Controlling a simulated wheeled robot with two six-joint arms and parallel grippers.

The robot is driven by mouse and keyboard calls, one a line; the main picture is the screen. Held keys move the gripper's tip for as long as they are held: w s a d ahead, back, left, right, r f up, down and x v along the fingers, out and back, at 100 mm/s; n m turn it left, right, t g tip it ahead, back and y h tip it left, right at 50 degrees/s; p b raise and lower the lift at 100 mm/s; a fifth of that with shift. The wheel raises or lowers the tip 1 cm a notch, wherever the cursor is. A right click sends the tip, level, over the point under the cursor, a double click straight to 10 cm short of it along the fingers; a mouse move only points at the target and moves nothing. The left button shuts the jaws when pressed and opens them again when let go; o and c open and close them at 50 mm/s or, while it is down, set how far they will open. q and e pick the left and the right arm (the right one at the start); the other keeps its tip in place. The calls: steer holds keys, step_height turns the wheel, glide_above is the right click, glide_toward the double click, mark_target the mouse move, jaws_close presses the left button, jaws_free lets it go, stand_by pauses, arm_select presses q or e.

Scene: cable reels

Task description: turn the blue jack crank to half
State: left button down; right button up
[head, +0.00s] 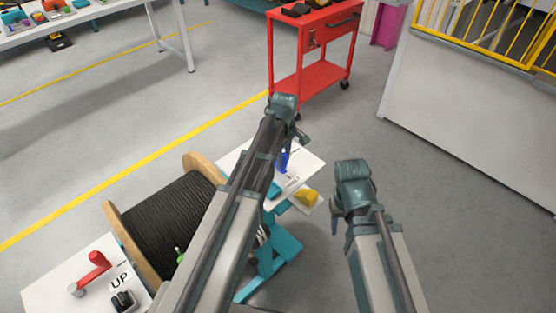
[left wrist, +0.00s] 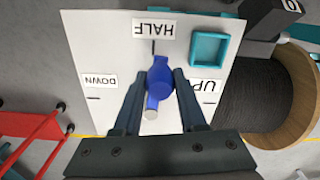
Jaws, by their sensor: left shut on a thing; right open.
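The blue jack crank (left wrist: 160,77) stands on a white panel (left wrist: 100,55) in the left wrist view. Labels HALF (left wrist: 154,29), DOWN (left wrist: 98,80) and UP (left wrist: 208,87) surround it, upside down in this view. A short dark mark lies by HALF, just beyond the crank's blue head. A narrower blue part with a grey end points the opposite way. My left gripper (left wrist: 161,72) is shut on the crank, one finger on each side. In the head view the crank (head: 283,160) is partly hidden by my left arm. My right gripper (head: 335,222) is open and empty, right of the panel.
A teal square tray (left wrist: 210,48) sits on the panel near the crank. A black cable reel (head: 170,215) stands left of it, with a red crank (head: 92,268) on another white panel. A red cart (head: 312,50) stands behind; open floor lies between.

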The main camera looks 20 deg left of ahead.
arm_select(q)
steer(key=shift+w+d+n, duration=0.35)
steer(key=shift+w+n, duration=0.15)
steer(key=shift+n, duration=0.1)
steer(key=shift+c, duration=2.3)
jaws_free()
steer(key=shift+r, duration=0.15)
step_height(320, 180, up, 14)
steer(key=p, duration=1.3)
steer(key=shift+f+p, duration=0.25)
steer(key=shift+p, duration=0.15)
